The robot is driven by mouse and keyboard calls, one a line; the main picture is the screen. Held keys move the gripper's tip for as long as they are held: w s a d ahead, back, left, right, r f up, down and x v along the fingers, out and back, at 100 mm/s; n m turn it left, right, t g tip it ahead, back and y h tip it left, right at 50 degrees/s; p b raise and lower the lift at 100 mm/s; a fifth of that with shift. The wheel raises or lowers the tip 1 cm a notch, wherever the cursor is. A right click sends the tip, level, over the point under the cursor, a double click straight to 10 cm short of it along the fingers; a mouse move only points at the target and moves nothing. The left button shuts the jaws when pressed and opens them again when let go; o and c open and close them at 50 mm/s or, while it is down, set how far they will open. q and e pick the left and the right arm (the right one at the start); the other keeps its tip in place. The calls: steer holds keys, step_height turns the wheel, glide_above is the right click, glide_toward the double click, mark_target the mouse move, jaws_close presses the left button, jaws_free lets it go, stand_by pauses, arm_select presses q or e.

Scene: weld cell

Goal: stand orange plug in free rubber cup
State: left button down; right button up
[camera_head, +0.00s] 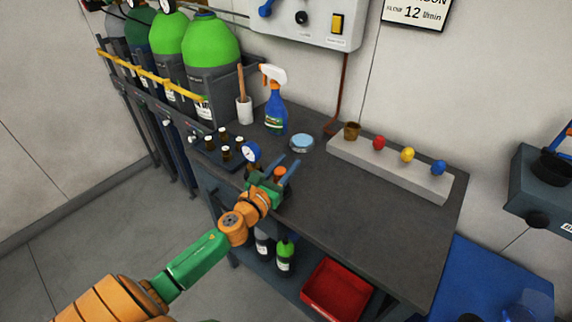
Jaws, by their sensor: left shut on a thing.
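My left gripper (282,170) reaches over the front left of the dark bench, its fingers on either side of the orange plug (280,172). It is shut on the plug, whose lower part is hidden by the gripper. A pale grey block (392,170) lies toward the back right of the bench. At its left end is a brown cup (352,130), which looks empty. To its right a red plug (379,142), a yellow plug (407,154) and a blue plug (438,167) stand in a row along the block. My right gripper is not in view.
A blue spray bottle (276,114), a round tin (301,143) and a white brush pot (244,111) stand at the back left. A gauge (251,152) and a tray of small dark bottles (215,150) are left of the gripper. The bench's middle front is clear.

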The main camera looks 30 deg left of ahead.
mark_target(278, 179)
arm_select(q)
steer(key=shift+f+b, duration=0.55)
steer(key=shift+f, duration=0.1)
steer(key=c, duration=0.8)
jaws_free()
steer(key=s, duration=0.6)
steer(key=s+b, duration=0.1)
steer(key=s, duration=0.2)
steer(key=shift+s+d, duration=0.35)
steer(key=shift+d, duration=0.05)
steer(key=shift+s+r, duration=0.1)
steer(key=shift+s, duration=0.6)
